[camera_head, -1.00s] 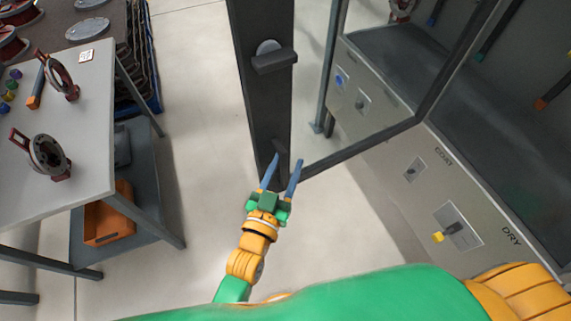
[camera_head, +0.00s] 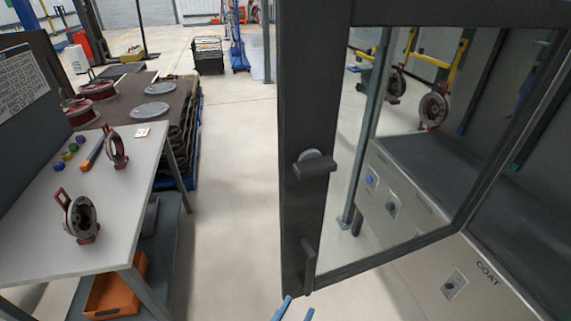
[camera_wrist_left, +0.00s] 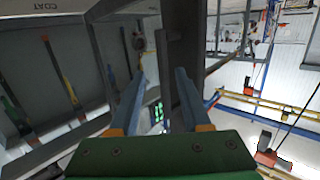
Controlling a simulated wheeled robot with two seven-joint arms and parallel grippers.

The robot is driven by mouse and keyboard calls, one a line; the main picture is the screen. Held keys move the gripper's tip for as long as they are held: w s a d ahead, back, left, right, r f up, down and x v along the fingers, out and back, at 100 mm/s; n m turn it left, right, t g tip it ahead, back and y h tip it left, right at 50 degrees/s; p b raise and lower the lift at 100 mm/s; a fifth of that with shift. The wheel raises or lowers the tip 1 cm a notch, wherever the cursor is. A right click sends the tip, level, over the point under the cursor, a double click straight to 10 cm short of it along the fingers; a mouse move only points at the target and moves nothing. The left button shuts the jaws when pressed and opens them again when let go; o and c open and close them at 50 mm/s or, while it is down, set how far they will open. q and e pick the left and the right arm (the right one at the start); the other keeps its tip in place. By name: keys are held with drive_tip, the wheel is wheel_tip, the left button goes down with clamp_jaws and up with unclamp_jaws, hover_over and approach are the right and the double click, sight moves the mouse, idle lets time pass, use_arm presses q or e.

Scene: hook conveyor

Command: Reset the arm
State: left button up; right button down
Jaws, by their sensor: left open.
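My left gripper (camera_head: 297,312) shows only as two blue fingertips at the bottom edge of the head view, below the dark door frame. In the left wrist view, the left gripper (camera_wrist_left: 160,85) is open, its two blue fingers apart with nothing held between them. The rest of the left arm is out of the head view. My right gripper is not in view.
A dark-framed glass door (camera_head: 300,120) with a handle (camera_head: 315,168) stands open close ahead. Behind it is a cabinet marked COAT (camera_head: 470,285). A white table (camera_head: 40,240) with red-and-grey parts stands at left. Clear floor (camera_head: 235,200) lies between.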

use_arm(q)
drive_tip(key=s+a+f+g+y, duration=0.2)
drive_tip(key=a+f, duration=0.1)
drive_tip(key=f, duration=0.5)
drive_tip(key=s+a+f+n+g+y+b, duration=0.1)
drive_tip(key=s+a+f+g, duration=0.2)
drive_tip(key=f, duration=0.6)
drive_tip(key=s+a+f+g+y, duration=0.2)
drive_tip(key=a+f, duration=0.2)
drive_tip(key=f, duration=0.4)
drive_tip(key=s+a+f+n+g+y, duration=0.1)
drive_tip(key=s+a+f+g, duration=0.2)
drive_tip(key=s+a+f, duration=0.2)
drive_tip(key=s+a+f+n+g+y, duration=0.1)
drive_tip(key=s+a+f+g+y, duration=0.1)
drive_tip(key=s+a+f, duration=0.4)
drive_tip(key=s+g, duration=0.1)
drive_tip(key=s, duration=0.4)
drive_tip(key=shift+s+a+n+b, duration=0.2)
drive_tip(key=shift+a+n+b, duration=0.1)
drive_tip(key=shift+n, duration=0.1)
